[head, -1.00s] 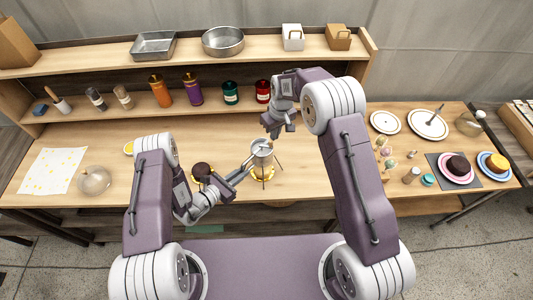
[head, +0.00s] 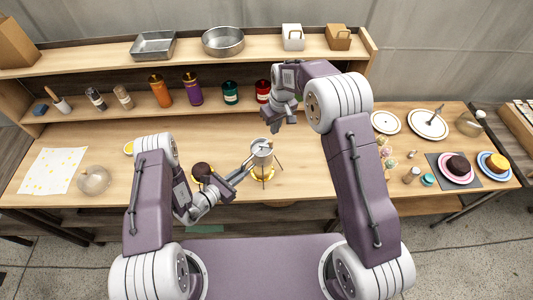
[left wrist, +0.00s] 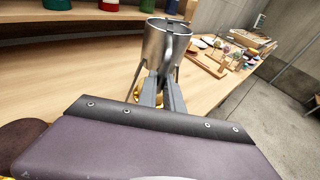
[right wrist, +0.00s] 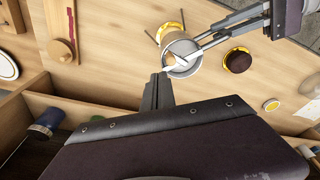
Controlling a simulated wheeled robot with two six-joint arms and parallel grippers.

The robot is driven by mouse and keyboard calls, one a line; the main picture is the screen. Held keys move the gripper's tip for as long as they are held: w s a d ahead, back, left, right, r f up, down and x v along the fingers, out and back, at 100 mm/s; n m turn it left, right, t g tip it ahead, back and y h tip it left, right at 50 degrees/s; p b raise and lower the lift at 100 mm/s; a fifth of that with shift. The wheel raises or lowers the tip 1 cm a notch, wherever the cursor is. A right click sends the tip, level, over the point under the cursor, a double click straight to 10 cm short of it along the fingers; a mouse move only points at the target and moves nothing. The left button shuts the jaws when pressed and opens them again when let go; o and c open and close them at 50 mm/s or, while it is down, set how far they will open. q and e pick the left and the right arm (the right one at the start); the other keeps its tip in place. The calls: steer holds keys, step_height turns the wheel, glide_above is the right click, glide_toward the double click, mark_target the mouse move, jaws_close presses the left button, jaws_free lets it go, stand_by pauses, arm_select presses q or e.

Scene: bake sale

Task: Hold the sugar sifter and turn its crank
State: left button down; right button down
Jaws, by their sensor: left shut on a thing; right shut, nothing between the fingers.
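The sugar sifter (head: 262,155) is a silver metal cup on thin legs, standing upright over a yellow round thing (head: 263,177) on the table. My left gripper (head: 247,167) is shut on the sifter at its side; the left wrist view shows the fingers meeting the sifter (left wrist: 165,45) at its handle. My right gripper (head: 275,125) is shut and empty, above and behind the sifter. In the right wrist view its closed fingertips (right wrist: 158,78) lie beside the sifter's open top (right wrist: 182,58). I cannot make out the crank clearly.
A dark round cake (head: 202,170) sits left of the sifter, close to my left gripper. Behind, a shelf holds several jars, including a red one (head: 263,91) near my right arm. Cake plates (head: 456,168) stand at the right.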

steer(key=s+a, duration=0.2)
steer(key=s, duration=0.3)
steer(key=shift+s, duration=0.3)
steer(key=shift+a, duration=0.1)
step_height(320, 180, down, 4)
steer(key=shift+r, duration=0.2)
stand_by(0.5)
steer(key=shift+w+d, duration=0.6)
steer(key=shift+d, duration=0.05)
steer(key=shift+w, duration=0.1)
